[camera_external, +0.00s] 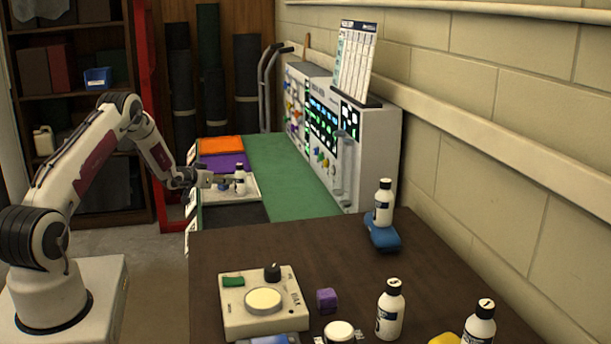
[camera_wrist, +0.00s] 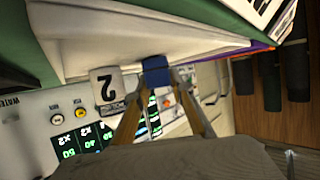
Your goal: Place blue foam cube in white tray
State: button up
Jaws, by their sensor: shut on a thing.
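The blue foam cube (camera_wrist: 157,70) is between my fingertips in the wrist view. My gripper (camera_wrist: 158,82) is shut on it. In the external view, my gripper (camera_external: 213,181) is low over the white tray (camera_external: 248,194) on the far counter, and the cube is small and hard to make out there. A pale surface, likely the tray (camera_wrist: 200,45), lies just beyond the cube in the wrist view. I cannot tell whether the cube touches it.
Orange (camera_external: 221,145) and purple (camera_external: 225,162) trays lie behind. The green mat (camera_external: 290,180) is clear. A control panel (camera_external: 345,145) stands to the right.

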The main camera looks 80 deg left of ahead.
jog(key=shift+f, duration=0.15)
jog(key=o, duration=0.8)
jog(key=shift+s+d+r, duration=0.1)
jog(key=shift+r, duration=0.1)
jog(key=shift+v, duration=5.9)
jog(key=shift+f, duration=0.1)
